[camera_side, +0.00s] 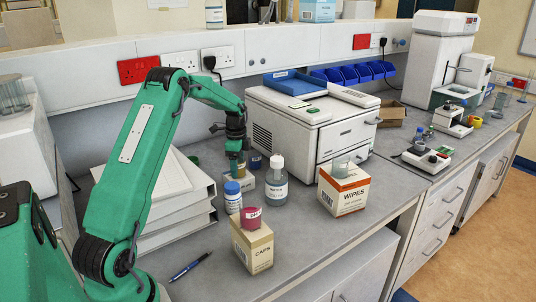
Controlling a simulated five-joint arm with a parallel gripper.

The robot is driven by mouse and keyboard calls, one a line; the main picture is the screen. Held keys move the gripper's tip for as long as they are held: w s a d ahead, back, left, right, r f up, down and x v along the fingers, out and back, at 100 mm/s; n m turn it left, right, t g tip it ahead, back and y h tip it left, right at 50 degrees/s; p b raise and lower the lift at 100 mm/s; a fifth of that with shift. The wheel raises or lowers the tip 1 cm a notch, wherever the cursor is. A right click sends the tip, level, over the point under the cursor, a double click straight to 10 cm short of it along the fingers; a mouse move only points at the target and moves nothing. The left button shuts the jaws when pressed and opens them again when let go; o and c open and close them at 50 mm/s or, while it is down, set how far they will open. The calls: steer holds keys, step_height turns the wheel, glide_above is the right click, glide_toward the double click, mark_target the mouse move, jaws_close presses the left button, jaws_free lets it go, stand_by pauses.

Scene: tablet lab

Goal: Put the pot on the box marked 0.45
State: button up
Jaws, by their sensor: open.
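My gripper (236,160) points down at the middle of the bench, just above or around a small brownish pot (238,172) on a low pale box (247,184). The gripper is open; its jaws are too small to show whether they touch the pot. A box marked WIPES (344,190) stands to the right with a small clear beaker (341,168) on top. I cannot read a 0.45 marking on any box.
A white-capped bottle (276,182) and a blue-capped bottle (233,198) stand close to my gripper. A dark blue pot (255,160) is just behind. A white machine (315,125) is at the back, stacked binders (170,200) at left. A pen (190,267) lies in front.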

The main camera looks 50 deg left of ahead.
step_height(320, 180, up, 12)
stand_by(0.6)
stand_by(0.5)
steer(key=s+d+r+n+t, duration=0.15)
steer(key=s+d+r, duration=0.3)
steer(key=d, duration=0.55)
steer(key=s+d+r+n+t, duration=0.1)
steer(key=s+d+r+n, duration=0.2)
steer(key=d+r, duration=0.45)
steer(key=s+d+f+n+t, duration=0.1)
steer(key=s+d+f+n, duration=0.1)
steer(key=s+d, duration=0.5)
steer(key=s+d+f+n+t, duration=0.2)
steer(key=s+d+f, duration=0.1)
steer(key=s+d, duration=0.4)
steer(key=shift+s+d+f, duration=0.25)
steer(key=shift+s+f, duration=0.1)
steer(key=shift+s, duration=0.45)
